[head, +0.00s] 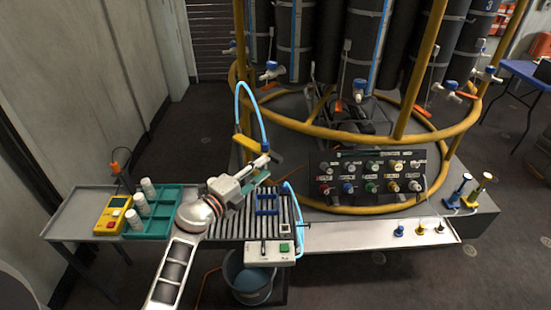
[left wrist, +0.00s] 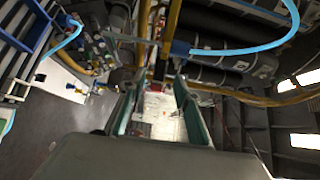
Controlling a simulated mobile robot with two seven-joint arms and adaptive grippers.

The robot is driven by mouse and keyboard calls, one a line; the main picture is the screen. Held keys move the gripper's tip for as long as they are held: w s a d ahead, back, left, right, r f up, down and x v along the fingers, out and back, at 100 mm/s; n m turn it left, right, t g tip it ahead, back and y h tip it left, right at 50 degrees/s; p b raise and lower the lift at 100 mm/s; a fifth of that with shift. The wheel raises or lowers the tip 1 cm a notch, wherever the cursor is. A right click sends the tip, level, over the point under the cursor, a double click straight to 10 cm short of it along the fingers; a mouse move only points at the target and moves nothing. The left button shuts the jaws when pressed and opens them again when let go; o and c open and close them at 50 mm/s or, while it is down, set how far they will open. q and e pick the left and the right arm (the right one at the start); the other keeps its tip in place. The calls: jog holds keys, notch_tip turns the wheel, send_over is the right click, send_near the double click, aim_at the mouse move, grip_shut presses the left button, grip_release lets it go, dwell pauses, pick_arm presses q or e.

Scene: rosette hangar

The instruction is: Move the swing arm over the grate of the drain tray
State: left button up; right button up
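The drain tray's slatted grey grate (head: 228,226) lies in the lower middle of the head view, partly hidden by my left arm. A yellow bar (head: 243,147), which looks like the swing arm, stands behind the grate. A light-blue hose (head: 240,88) arches above it. In the left wrist view, a yellow bar (left wrist: 171,32) and the blue hose (left wrist: 240,50) show beyond the fingers. My left gripper (head: 267,173) is above the back of the grate, just in front and right of the bar. Its teal-padded fingers (left wrist: 155,100) are apart with nothing visibly between them. My right gripper is out of view.
A blue frame (head: 267,202) and a white control box (head: 270,252) are at the grate's right side. A teal rack (head: 160,222) with white bottles and a yellow meter (head: 112,214) stand left. A blue bucket (head: 250,280) is below. A knob panel (head: 368,177) stands right.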

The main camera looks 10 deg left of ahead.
aim_at(273, 160)
pick_arm(q)
jog(key=x, duration=0.6)
jog(key=shift+w+d+b, duration=0.2)
jog(key=shift+w+b, duration=0.15)
jog(key=shift+b, duration=0.05)
grip_shut()
